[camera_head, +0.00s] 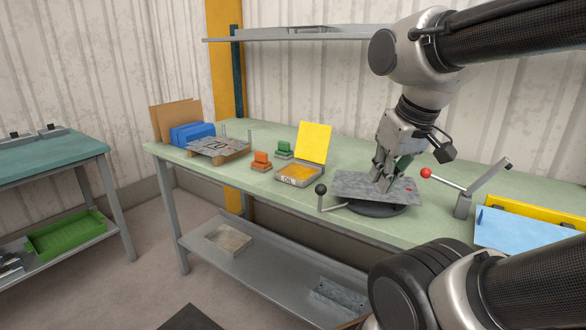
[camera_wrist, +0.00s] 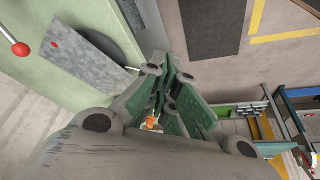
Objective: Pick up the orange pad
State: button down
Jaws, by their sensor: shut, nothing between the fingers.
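A small orange pad (camera_head: 261,161), a block with a raised top, sits on the green bench left of the middle in the head view. A small orange patch (camera_wrist: 151,121) shows between the finger links in the wrist view; I cannot tell whether it is the same pad. My gripper (camera_head: 383,187) is shut and empty, pointing down over a grey metal plate (camera_head: 350,184), to the right of the orange pad and well apart from it. Its fingers (camera_wrist: 165,92) fill the middle of the wrist view. I cannot tell whether the fingertips touch the plate.
The plate lies on a dark round base (camera_head: 365,208). Between it and the pad stands an open case (camera_head: 288,182) with a yellow lid. A green block (camera_head: 284,149) is behind the pad. A red-knobbed lever (camera_head: 448,182) is right of my gripper. Bare bench lies in front of the pad.

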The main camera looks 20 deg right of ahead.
aim_at(261, 164)
jog(key=i+j+z, duration=0.15)
jog(key=i+j, duration=0.9)
jog(key=i, duration=0.1)
